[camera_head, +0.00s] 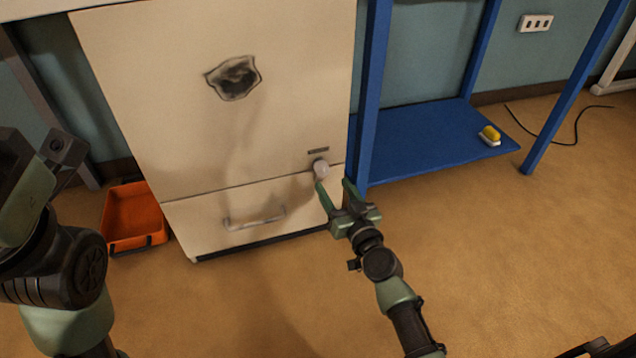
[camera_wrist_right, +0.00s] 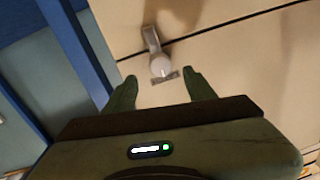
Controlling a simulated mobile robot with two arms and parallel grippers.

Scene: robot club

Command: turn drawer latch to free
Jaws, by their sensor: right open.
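The drawer latch (camera_head: 321,169) is a small pale grey lever at the right edge of the cream cabinet (camera_head: 180,70). In the right wrist view, the latch (camera_wrist_right: 152,40) has a round pivot end beside a small dark label, and its arm crosses the dark seam onto the drawer front. The drawer (camera_head: 190,222) is shut and has a grey bar handle (camera_head: 255,217). My right gripper (camera_head: 334,183) is open and empty, its fingertips close to the latch; in the wrist view the latch lies just beyond the gap between them. Contact cannot be told. My left arm shows, but not its fingers.
A blue shelf unit (camera_head: 415,135) stands close on the right of the cabinet, with a yellow-and-white brush (camera_head: 489,136) on it. An orange tray (camera_head: 131,215) lies on the floor at left. A black cable (camera_head: 577,125) lies at far right. The floor in front is clear.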

